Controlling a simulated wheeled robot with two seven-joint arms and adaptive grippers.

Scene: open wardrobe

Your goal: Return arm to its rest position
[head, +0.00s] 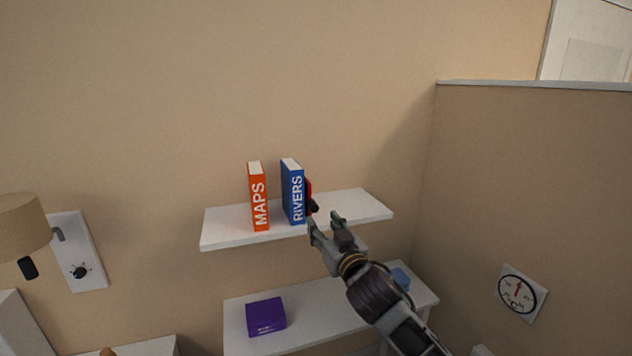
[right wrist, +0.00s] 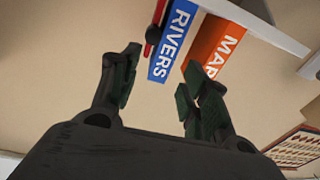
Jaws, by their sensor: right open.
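My right gripper (head: 325,226) is in front of the wall shelf, just right of the blue RIVERS book. In the right wrist view its two fingers (right wrist: 160,85) are apart with nothing held between them. The blue RIVERS book (head: 293,190) stands upright on the shelf, and it also shows in the right wrist view (right wrist: 173,42). A red object (head: 308,188) with a dark part stands against the book's right side, partly hidden. The orange MAPS book (head: 258,196) stands upright to the left, with a gap between the books. My left gripper is not in view.
The white wall shelf (head: 355,205) has free room at both ends. Below it a white table (head: 330,312) carries a purple box (head: 266,317) and a blue object (head: 401,278). A partition (head: 530,180) with a dial (head: 519,292) stands at right. A lamp (head: 22,228) is at left.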

